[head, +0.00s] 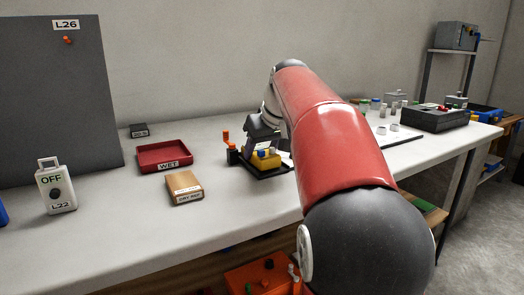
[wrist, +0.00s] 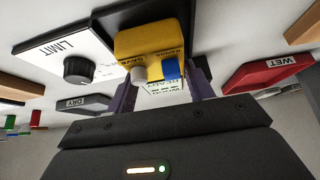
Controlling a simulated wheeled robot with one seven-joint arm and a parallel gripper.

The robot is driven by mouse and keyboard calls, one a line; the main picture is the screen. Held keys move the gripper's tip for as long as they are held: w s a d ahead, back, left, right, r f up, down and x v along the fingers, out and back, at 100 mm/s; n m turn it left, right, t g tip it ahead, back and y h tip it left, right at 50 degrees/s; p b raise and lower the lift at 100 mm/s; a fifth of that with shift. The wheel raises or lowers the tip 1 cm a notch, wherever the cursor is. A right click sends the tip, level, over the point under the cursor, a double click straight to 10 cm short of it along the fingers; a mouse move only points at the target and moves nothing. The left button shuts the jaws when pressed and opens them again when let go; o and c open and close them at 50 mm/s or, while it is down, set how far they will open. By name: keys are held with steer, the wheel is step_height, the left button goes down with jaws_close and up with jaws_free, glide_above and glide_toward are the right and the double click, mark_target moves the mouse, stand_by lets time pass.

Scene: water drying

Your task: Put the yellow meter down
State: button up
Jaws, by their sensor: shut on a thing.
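The yellow meter (head: 266,161) is at the middle of the bench in the head view, partly under my gripper. In the wrist view the yellow meter (wrist: 140,43) shows a blue part, a pale knob and a white label. My gripper (wrist: 163,95) is shut on it, with a dark finger on either side. In the head view my gripper (head: 264,143) points down over a black base (head: 270,174). I cannot tell whether the meter touches the base or hangs just above it.
A red WET tray (head: 165,157), a brown box (head: 184,187) and a grey OFF lockout (head: 56,187) stand to the left. A white LIMIT panel (wrist: 50,45) with a black knob lies beside the meter. A dark case (head: 435,118) is at the right. My arm hides part of the bench.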

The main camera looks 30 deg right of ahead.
steer(key=shift+f, duration=0.2)
steer(key=o, duration=1.2)
steer(key=shift+r, duration=0.15)
steer(key=shift+r, duration=0.25)
steer(key=p+v, duration=0.2)
steer(key=v, duration=0.9)
steer(key=shift+s+r, duration=0.25)
steer(key=shift+r, duration=0.05)
